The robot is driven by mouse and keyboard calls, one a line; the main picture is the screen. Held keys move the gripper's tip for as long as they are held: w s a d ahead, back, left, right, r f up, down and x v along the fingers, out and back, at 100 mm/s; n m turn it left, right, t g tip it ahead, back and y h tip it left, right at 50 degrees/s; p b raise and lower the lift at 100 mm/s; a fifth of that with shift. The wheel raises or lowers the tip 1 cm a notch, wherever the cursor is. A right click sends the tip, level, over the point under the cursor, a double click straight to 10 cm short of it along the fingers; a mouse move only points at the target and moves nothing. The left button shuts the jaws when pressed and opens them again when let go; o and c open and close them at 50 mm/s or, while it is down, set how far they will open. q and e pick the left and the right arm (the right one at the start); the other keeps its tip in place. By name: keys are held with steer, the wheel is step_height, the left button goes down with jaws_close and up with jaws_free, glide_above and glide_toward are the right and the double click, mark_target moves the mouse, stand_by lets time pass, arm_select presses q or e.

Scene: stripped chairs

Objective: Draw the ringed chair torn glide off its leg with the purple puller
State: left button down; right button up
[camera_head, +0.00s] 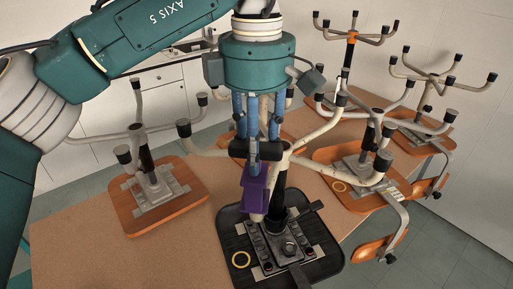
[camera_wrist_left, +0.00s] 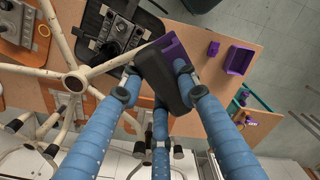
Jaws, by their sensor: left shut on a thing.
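My left gripper (camera_head: 256,155) is shut on the purple puller (camera_head: 255,190), whose dark upper part is between the blue fingers. The puller also shows in the left wrist view (camera_wrist_left: 172,62). No tear is discernible. My right gripper is out of view.
An orange-seated chair (camera_head: 400,187) at the right also bears a yellow ring. Another upturned chair (camera_head: 190,205) stands left, and several more stand behind at right. A purple tray (camera_wrist_left: 238,61) and small purple piece (camera_wrist_left: 213,47) lie on the table. Bare tabletop (camera_head: 115,255) shows front left.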

arm_select(q)
steer(key=shift+r, duration=2.8)
stand_by(0.4)
